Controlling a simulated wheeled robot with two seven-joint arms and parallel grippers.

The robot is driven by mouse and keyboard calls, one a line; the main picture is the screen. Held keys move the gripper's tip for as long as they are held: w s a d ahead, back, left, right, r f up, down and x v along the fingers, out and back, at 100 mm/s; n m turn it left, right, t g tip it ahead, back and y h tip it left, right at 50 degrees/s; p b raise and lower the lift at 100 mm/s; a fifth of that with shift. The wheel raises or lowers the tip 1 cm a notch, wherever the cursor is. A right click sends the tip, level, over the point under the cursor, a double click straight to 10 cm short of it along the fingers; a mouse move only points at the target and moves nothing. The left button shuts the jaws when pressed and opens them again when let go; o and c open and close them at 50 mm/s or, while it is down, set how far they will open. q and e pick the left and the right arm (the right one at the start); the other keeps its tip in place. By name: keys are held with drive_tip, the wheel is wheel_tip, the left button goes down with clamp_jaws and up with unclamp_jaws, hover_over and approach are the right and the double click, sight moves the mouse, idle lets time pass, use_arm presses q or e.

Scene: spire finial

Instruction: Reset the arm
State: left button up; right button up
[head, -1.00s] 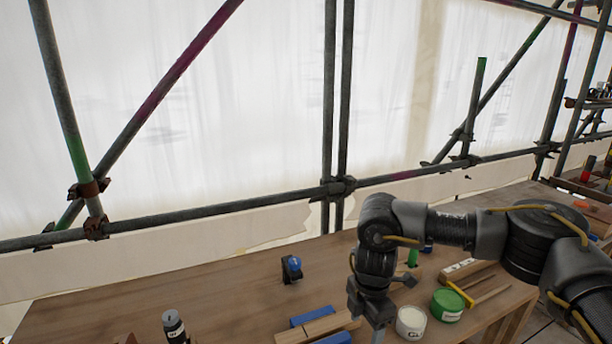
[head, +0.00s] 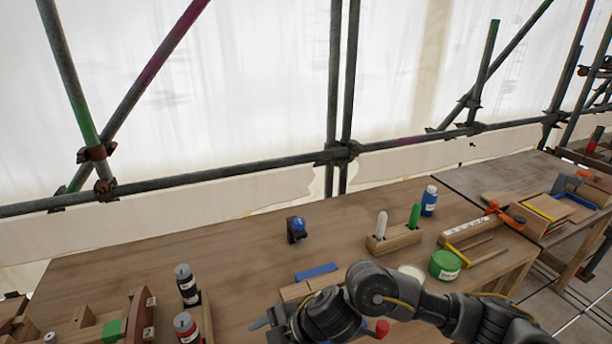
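My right arm (head: 395,292) comes in from the lower right and bends low over the front of the wooden workbench (head: 150,258). Its wrist is at the bottom middle of the head view. Part of my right gripper (head: 266,326) shows as grey finger pieces pointing left; the rest is hidden by the wrist or cut off by the frame. I cannot tell whether it is open or shut, and I see nothing held in it. My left arm and gripper are not in view.
Behind the wrist lie a blue bar (head: 316,272) and wooden pieces. A white tub (head: 411,271) and green tub (head: 445,265) stand close to the arm. Dark bottles (head: 187,285) stand to the left. Scaffold poles (head: 335,100) rise behind the bench. The bench's back left is clear.

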drive_tip(key=s+d+f+m+t+h, duration=0.1)
drive_tip(key=d+f+m+t+h, duration=0.15)
drive_tip(key=d+m+t, duration=0.85)
drive_tip(key=s+d+f+m+g+h, duration=0.35)
drive_tip(key=s+d+f+m, duration=0.2)
drive_tip(key=s+d, duration=0.45)
drive_tip(key=s+d+f+m+g+h, duration=0.35)
drive_tip(key=s+d+m+g, duration=0.2)
drive_tip(key=s+d, duration=0.5)
wheel_tip(320, 180, down, 26)
drive_tip(key=w+d+g, duration=0.1)
drive_tip(key=d, duration=0.1)
drive_tip(key=s+d+f+g, duration=0.1)
drive_tip(key=s+d+f, duration=0.1)
drive_tip(key=s+f, duration=1.4)
drive_tip(key=shift+s+d, duration=0.25)
drive_tip(key=shift+d, duration=0.05)
